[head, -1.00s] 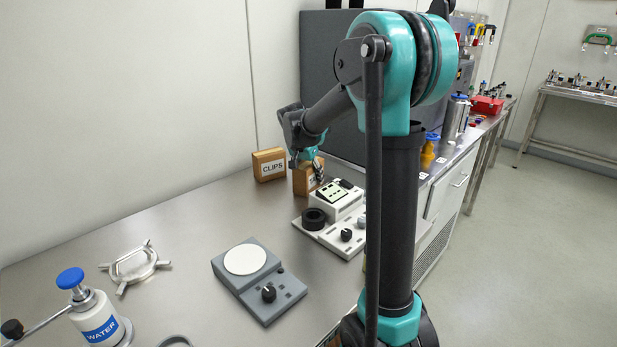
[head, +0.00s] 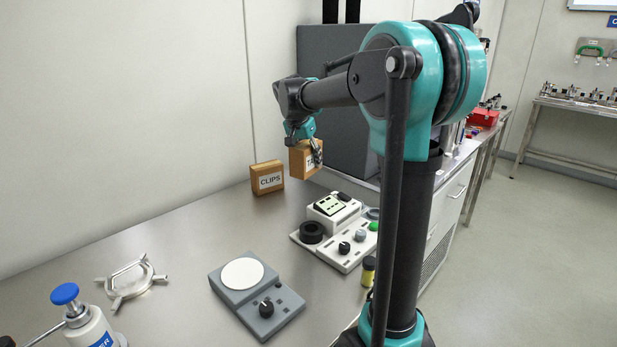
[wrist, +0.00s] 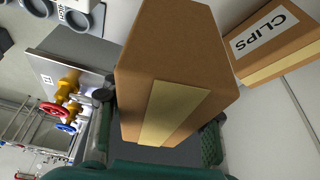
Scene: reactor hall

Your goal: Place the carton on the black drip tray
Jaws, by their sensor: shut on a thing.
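My gripper (head: 307,146) is shut on a brown carton (head: 299,163) and holds it in the air above the back of the bench. The carton's label is mostly covered by a finger, with only its first letters showing. In the wrist view the carton (wrist: 178,62), with a pale tape strip, fills the middle between the two fingers (wrist: 160,128). A second brown carton (head: 267,178), labelled CLIPS, stands on the bench to the left, apart from the held one. It also shows in the wrist view (wrist: 275,42). I cannot make out a black drip tray in either view.
A white instrument (head: 338,232) with knobs and a grey stirrer plate (head: 256,295) stand on the bench below. A metal tripod ring (head: 131,281) and a WATER bottle (head: 92,325) are at left. A large dark grey box (head: 345,100) rises behind. Bare bench lies left of centre.

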